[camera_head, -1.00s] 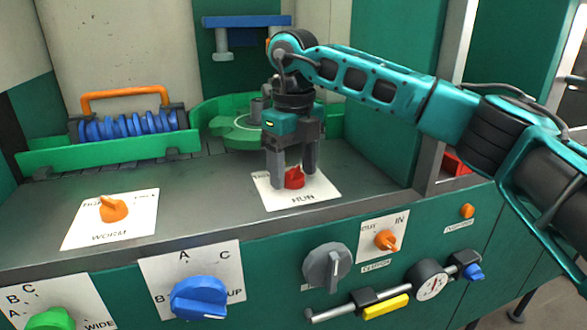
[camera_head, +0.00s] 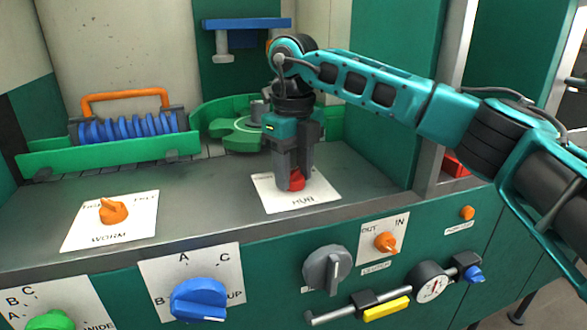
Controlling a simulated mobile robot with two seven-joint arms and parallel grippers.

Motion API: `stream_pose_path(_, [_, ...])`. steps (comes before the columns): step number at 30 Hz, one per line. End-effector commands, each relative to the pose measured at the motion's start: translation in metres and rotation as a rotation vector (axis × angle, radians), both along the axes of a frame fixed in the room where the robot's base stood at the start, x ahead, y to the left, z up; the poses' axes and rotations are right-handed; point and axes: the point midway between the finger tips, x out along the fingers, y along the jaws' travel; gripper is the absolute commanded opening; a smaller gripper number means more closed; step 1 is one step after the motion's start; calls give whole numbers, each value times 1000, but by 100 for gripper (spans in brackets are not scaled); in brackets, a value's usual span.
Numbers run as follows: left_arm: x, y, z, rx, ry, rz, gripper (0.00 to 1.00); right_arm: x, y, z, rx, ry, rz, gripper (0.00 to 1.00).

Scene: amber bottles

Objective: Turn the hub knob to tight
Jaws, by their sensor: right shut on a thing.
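The red hub knob (camera_head: 297,184) stands on a white card (camera_head: 318,199) marked HUB on the grey ledge. My right gripper (camera_head: 291,182) reaches down from above and is shut on the knob, its fingers hiding part of it. The card's word at its upper left is partly covered and too small to read, so I cannot tell which mark the knob points to. My left gripper is not in view.
An orange WORM knob (camera_head: 113,211) sits left on the same ledge. Blue (camera_head: 199,298), grey (camera_head: 327,269) and orange (camera_head: 386,242) knobs are on the front panel. A blue worm roller (camera_head: 128,126) with an orange handle stands behind. The ledge between the cards is clear.

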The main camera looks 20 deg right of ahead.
Motion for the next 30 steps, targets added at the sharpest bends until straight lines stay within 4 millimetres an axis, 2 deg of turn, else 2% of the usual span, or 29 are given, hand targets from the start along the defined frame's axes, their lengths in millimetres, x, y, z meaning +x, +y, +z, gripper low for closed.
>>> stream_pose_path(11, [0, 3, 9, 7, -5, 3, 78, 0, 0, 3, 1, 1, 125, 13])
stream_pose_path(30, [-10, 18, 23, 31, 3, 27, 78, 0, 0, 3, 1, -1, 706, 13])
